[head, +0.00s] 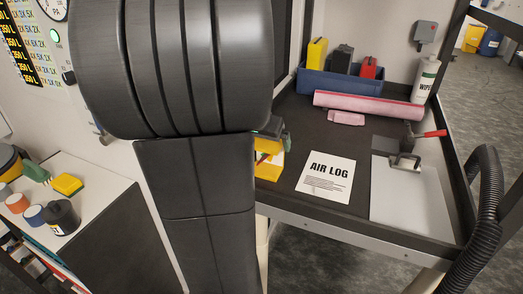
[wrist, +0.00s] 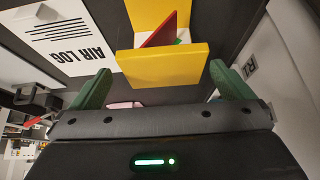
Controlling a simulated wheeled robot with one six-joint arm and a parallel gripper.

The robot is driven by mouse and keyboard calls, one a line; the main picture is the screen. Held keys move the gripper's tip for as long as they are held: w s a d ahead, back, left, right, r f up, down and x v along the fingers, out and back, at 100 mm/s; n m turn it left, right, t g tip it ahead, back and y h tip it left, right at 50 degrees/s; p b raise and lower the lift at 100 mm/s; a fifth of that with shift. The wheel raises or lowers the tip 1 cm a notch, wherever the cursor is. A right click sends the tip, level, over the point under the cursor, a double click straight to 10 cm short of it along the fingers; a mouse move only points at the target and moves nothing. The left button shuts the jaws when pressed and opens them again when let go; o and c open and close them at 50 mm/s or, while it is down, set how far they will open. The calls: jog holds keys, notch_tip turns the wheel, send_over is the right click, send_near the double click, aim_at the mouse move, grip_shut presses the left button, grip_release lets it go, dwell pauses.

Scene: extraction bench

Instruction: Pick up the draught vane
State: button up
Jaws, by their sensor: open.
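What I take to be the draught vane (wrist: 165,62) is a yellow, angled piece with a red pointed flap and bits of white and green on it. In the wrist view it lies ahead of my gripper (wrist: 160,70), its near yellow face across the gap between the two green fingers. The fingers are apart, with nothing clamped between them. In the head view the yellow vane (head: 270,170) shows on the dark bench top, partly hidden behind my arm. Only a small part of my gripper (head: 277,131) shows there, just above the vane; any contact cannot be told.
An AIR LOG sheet (head: 327,176) lies right of the vane. Behind are a pink roll (head: 368,108), a blue bin (head: 340,87) and a WIPES bottle (head: 426,80). A clipboard-like plate (head: 408,205) and black hose (head: 485,205) are at right. A side cabinet (head: 95,205) stands left.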

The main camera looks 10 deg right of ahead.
aim_at(266, 143)
jog(key=shift+w+p+x, duration=0.25)
jog(key=shift+p+x, duration=0.25)
jog(key=shift+x, duration=2.05)
jog(key=shift+r, duration=0.15)
jog(key=shift+c, duration=0.4)
